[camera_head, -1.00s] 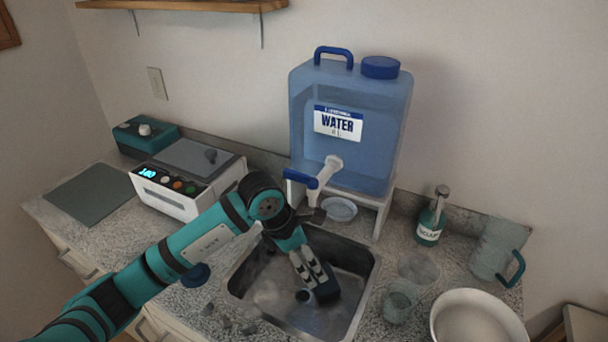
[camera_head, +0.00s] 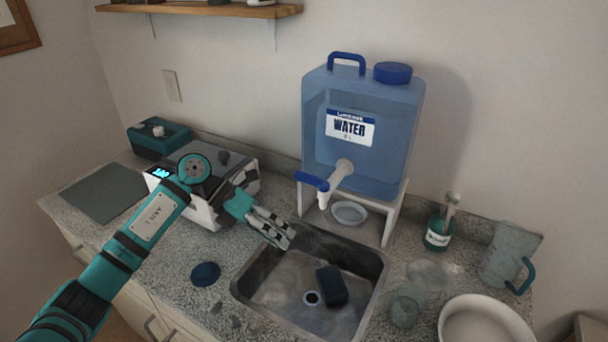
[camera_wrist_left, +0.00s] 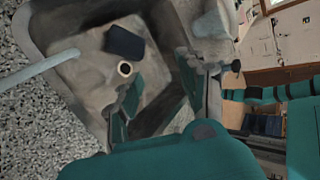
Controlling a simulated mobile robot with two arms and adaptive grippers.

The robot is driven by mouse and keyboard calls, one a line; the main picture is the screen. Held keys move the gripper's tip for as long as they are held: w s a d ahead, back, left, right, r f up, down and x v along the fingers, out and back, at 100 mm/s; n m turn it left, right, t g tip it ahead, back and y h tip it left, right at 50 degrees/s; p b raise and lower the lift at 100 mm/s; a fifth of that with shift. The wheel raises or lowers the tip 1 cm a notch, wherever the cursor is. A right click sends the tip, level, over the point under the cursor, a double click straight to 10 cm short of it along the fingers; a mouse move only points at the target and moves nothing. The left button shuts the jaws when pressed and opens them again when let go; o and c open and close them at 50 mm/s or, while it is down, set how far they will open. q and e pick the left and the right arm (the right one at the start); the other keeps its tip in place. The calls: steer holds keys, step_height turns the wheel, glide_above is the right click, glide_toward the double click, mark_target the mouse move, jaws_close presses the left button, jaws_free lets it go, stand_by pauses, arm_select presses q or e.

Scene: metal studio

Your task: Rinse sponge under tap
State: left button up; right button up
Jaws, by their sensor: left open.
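A dark blue sponge (camera_head: 331,285) lies on the floor of the metal sink (camera_head: 270,278), just right of the drain hole (camera_head: 311,298). It also shows as a dark block in the left wrist view (camera_wrist_left: 125,42). The tap (camera_head: 336,178), white with a blue lever, juts from the blue water container (camera_head: 362,130) above the sink's back edge. No stream of water can be made out below it. My left gripper (camera_head: 282,236) is open and empty over the sink's back left rim, apart from the sponge. My right gripper is not in view.
A small bowl (camera_head: 349,213) sits under the container's white stand. A soap bottle (camera_head: 438,234), a glass (camera_head: 405,309), a pitcher (camera_head: 500,256) and a white bowl (camera_head: 480,322) stand right of the sink. A dark blue round item (camera_head: 206,274) lies left of it.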

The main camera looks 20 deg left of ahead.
arm_select(q)
steer(key=w+a+r+n+t+h, duration=0.1)
steer(key=a+r+n+t+h, duration=0.2)
steer(key=a+r+n+h, duration=0.7)
steer(key=m+y+p, duration=0.3)
steer(key=m+p, duration=0.1)
steer(key=p, duration=0.3)
glide_toward(303, 173)
steer(key=d, duration=0.2)
steer(key=w+d, duration=0.1)
steer(key=d, duration=0.5)
steer(key=shift+w+d+f, duration=0.2)
steer(key=shift+w+f, duration=0.05)
steer(key=shift+f, duration=0.15)
steer(key=shift+w+d+f, duration=0.1)
steer(key=shift+w+d, duration=0.05)
steer(key=shift+d, duration=0.55)
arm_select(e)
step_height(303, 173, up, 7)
arm_select(q)
steer(key=shift+c, duration=0.2)
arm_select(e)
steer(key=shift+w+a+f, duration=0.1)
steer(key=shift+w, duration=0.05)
arm_select(q)
jaws_close()
